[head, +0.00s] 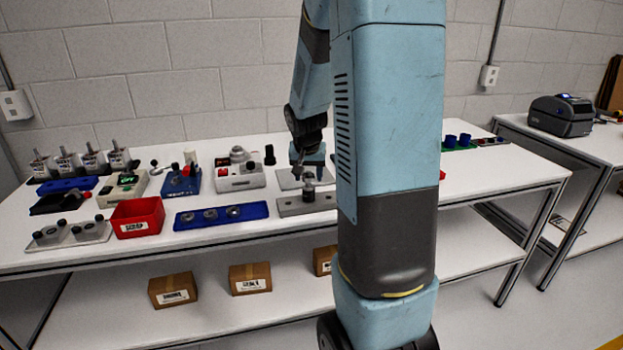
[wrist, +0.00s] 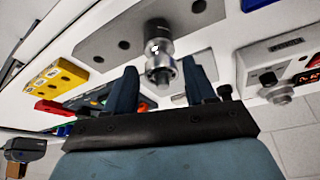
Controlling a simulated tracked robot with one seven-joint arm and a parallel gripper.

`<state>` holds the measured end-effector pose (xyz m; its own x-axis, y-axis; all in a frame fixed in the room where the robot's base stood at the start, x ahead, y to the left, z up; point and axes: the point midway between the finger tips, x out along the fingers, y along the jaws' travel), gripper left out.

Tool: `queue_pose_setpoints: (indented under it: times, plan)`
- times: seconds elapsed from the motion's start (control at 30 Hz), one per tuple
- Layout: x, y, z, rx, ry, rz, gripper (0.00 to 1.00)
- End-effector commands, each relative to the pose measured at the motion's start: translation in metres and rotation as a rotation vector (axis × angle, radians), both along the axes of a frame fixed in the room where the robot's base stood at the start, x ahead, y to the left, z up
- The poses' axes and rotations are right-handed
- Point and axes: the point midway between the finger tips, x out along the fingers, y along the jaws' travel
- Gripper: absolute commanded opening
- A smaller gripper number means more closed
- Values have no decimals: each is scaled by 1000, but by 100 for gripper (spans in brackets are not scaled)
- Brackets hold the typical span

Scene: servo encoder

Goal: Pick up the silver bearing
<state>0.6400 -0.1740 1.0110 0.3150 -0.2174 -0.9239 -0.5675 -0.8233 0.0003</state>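My gripper (head: 308,163) is above the grey plate with holes (head: 291,206) on the workbench. In the wrist view its two blue fingers (wrist: 159,76) are apart, with a silver stepped cylindrical part (wrist: 158,48) between them in the picture. Gaps show on both sides of it, so the fingers do not grip it. This part stands upright on the plate and also shows in the head view (head: 309,186); its upper end is near the fingertips. Several silver ring-shaped parts (head: 233,212) lie in the blue tray (head: 257,210) to the left. I cannot tell for certain which is the bearing.
A red scrap bin (head: 137,217) stands left of the blue tray. A grey device with knobs (head: 239,174) is behind the tray. A yellow block (wrist: 55,76) lies beyond the plate in the wrist view. My arm hides part of the bench's right side.

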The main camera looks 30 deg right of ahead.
Motion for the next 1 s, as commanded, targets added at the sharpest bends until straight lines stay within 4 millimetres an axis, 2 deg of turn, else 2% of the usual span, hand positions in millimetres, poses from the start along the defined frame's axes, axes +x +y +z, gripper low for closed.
queue_pose_setpoints:
  times: [0.03, 0.47, 0.77, 0.87, 1.0]
  plan:
    - [0, 0, 0, 0, 0, 0, 49]
    - [0, 0, 0, 0, 0, -1, 10]
    - [0, -1, 4, 0, -1, -1, 10]
    - [0, -1, 13, -1, -2, -1, 10]
    - [-2, 0, 36, 0, -3, -1, 10]
